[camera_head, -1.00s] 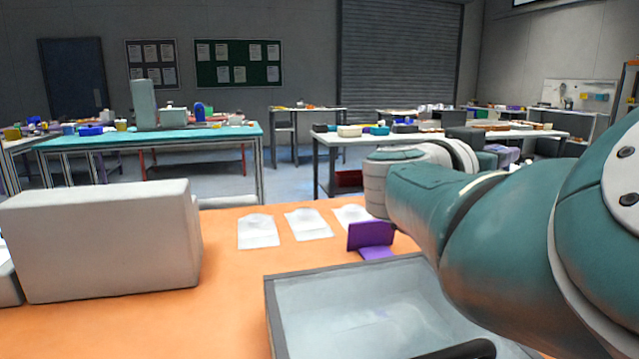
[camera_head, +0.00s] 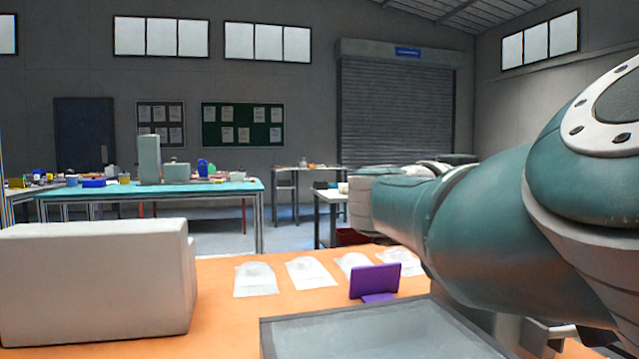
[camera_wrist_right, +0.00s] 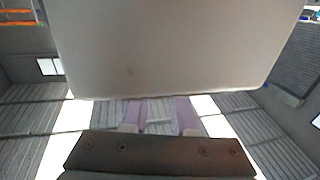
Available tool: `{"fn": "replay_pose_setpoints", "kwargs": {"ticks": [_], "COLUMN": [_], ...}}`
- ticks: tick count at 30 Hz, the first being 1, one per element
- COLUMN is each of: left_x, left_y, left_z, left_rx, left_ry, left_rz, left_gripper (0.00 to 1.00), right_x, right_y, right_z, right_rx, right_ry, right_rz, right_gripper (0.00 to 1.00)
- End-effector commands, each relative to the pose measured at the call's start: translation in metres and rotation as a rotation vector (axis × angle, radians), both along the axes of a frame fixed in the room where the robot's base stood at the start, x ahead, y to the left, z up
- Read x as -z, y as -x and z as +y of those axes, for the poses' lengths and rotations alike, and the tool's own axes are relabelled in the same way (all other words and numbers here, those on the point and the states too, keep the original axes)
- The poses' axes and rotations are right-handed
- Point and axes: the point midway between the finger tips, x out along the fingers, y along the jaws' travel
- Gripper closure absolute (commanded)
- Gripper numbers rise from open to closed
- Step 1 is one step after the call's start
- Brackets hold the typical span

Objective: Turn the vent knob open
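No vent knob can be made out in either view. My right arm comes in from the right in the head view and covers much of that side; its gripper cannot be made out there. In the right wrist view, the dark base of my right gripper (camera_wrist_right: 160,128) is at the bottom. Two purple strips stand apart above it, with ceiling between them; I cannot tell surely that they are the fingers. A large pale panel (camera_wrist_right: 180,45) fills the top and hides their far ends. My left gripper is not in view.
An orange table (camera_head: 225,320) holds a big pale box (camera_head: 95,285), several white packets (camera_head: 312,272), a purple stand (camera_head: 375,282) and a grey tray (camera_head: 350,335). Other worktables, such as a teal one (camera_head: 215,187), stand behind. Bare orange tabletop lies between box and tray.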

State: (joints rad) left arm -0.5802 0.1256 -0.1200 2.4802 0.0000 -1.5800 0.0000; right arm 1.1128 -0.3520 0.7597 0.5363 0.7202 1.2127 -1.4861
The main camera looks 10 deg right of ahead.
Motion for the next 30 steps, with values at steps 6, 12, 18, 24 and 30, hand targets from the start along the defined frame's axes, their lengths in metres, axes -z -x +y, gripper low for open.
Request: {"fn": "replay_pose_setpoints", "kwargs": {"ticks": [6,12,18,24,30], "left_x": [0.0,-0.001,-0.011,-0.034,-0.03], "left_y": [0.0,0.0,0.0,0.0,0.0], "left_z": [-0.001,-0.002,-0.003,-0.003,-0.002], "left_rx": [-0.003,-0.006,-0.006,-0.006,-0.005], "left_ry": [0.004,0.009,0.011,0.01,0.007], "left_rz": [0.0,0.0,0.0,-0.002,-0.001], "left_gripper": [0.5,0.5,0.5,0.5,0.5], "right_x": [0.001,0.001,-0.001,-0.003,0.001], "right_y": [0.0,0.0,0.008,0.02,0.028], "right_z": [0.0,0.002,0.026,0.065,0.087], "right_rx": [-0.001,-0.002,-0.006,-0.007,-0.005], "right_ry": [-0.001,-0.002,-0.003,-0.001,-0.002], "right_rz": [0.0,0.001,0.002,0.003,0.0], "right_gripper": [0.55,0.55,0.55,0.55,0.55]}}
